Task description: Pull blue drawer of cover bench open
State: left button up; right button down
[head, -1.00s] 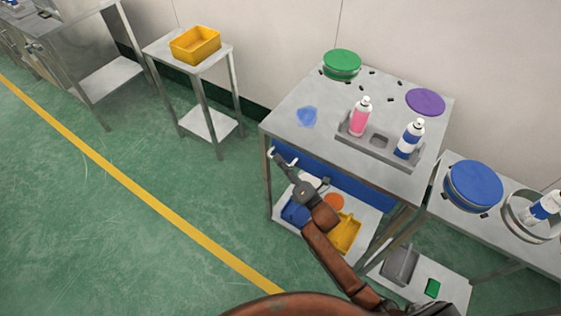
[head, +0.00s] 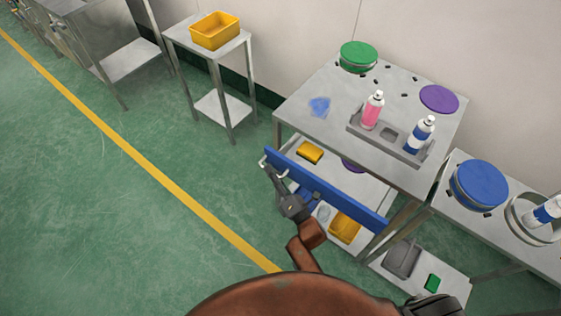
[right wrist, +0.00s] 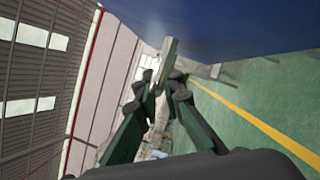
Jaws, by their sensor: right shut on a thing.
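The blue drawer (head: 330,192) of the cover bench (head: 330,100) stands pulled out, its blue front away from the bench and its inside showing. A pale handle (head: 281,172) sits at the left end of the front. My right gripper (head: 268,167) is at this handle, shut on it. In the right wrist view my dark fingers (right wrist: 163,85) close around a grey bar (right wrist: 170,48), with the blue front filling the top. My left gripper is in neither view.
A yellow block (head: 309,152) and a partly hidden purple disc lie in the drawer. Bottles stand in a grey holder (head: 355,130) on the bench top. A side table (head: 520,235) is at the right. Green floor (head: 150,230) is free at the left.

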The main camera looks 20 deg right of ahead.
jog(key=shift+s+a, duration=0.1)
jog(key=c, duration=2)
grip_release()
jog(key=shift+c, duration=0.2)
jog(key=v, duration=1.2)
